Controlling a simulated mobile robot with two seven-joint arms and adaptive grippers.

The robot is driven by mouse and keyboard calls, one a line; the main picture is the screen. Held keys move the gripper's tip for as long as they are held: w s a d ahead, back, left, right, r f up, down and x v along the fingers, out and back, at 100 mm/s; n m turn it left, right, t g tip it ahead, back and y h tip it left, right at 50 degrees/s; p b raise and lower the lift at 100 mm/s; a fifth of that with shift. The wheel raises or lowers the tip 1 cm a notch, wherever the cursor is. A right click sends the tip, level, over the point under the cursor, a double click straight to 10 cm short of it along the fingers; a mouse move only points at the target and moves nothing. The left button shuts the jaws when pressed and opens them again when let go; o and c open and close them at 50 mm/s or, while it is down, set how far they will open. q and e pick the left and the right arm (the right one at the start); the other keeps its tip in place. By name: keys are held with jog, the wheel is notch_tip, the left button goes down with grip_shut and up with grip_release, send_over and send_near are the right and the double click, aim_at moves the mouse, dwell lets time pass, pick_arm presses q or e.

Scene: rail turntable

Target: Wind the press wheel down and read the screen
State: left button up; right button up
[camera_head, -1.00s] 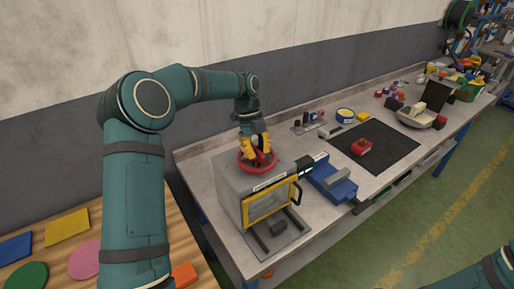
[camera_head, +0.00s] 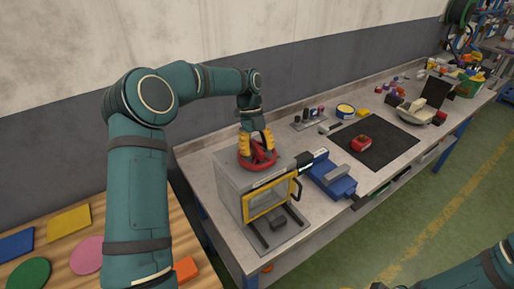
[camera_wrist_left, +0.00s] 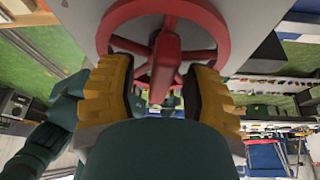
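The press (camera_head: 232,192) is a grey box with a yellow-framed window (camera_head: 268,200) on its front, standing at the near end of the workbench. Its red spoked wheel (camera_head: 247,165) lies on top. My left gripper (camera_head: 257,152) points down at the wheel from above. In the left wrist view the yellow fingers of my left gripper (camera_wrist_left: 163,85) stand apart on either side of the wheel's raised red middle bar (camera_wrist_left: 165,55). Firm contact is not clear. My right gripper is out of view.
A blue vise-like block (camera_head: 330,182) stands close right of the press. A black mat (camera_head: 390,150) with a red object (camera_head: 361,143) lies beyond. A wooden board (camera_head: 110,219) with coloured shapes is at left. A grey wall runs behind the bench.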

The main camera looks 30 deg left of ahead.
pick_arm(q)
jog(key=v, duration=1.2)
jog(key=shift+s, duration=0.1)
dwell(0.4)
